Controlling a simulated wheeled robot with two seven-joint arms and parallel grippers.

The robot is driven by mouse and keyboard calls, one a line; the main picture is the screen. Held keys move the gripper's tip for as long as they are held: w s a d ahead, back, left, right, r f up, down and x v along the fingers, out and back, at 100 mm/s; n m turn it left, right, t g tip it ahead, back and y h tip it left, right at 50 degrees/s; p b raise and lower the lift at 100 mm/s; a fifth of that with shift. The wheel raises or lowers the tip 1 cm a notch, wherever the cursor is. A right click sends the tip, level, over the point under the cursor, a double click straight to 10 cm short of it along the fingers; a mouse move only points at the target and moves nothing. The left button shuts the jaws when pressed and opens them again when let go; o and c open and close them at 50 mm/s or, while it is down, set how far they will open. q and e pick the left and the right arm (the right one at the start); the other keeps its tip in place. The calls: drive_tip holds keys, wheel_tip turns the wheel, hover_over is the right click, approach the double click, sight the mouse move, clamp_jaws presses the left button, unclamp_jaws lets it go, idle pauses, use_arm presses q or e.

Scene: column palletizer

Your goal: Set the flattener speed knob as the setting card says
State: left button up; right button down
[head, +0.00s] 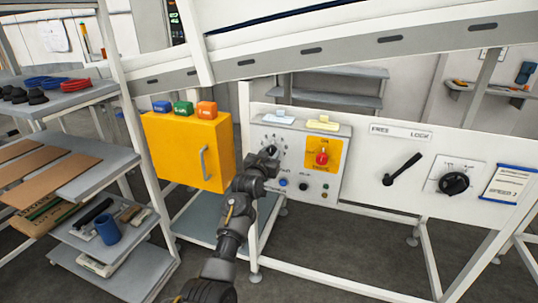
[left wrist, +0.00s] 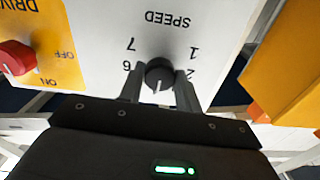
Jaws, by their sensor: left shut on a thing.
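The panel (head: 325,130) carries a dial with a dark speed knob (head: 270,149). In the left wrist view the knob (left wrist: 158,72) sits between my fingers, with SPEED and the digits 7, 6, 1 and 2 upside down around it. The knob's white mark points to the picture's bottom, and the digits on that side are hidden by my gripper. My left gripper (left wrist: 158,93) is shut on the knob; in the head view it covers part of the dial. A white and blue card (head: 505,185) at the right reads SPEED; its figure is too small to read surely. My right gripper is out of view.
A red drive switch (head: 321,158) on a yellow plate is beside the dial, with small buttons below. A yellow cabinet (head: 188,150) stands left of the panel. A black lever (head: 403,169) and another black knob (head: 454,183) are to the right.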

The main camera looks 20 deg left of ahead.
use_arm(q)
drive_tip(key=shift+a, duration=0.1)
drive_tip(key=shift+c, duration=0.4)
drive_tip(key=shift+n, duration=0.3)
drive_tip(key=n, duration=0.3)
drive_tip(key=shift+n, duration=2.1)
drive_tip(key=o, duration=1)
drive_tip(key=shift+c, duration=0.2)
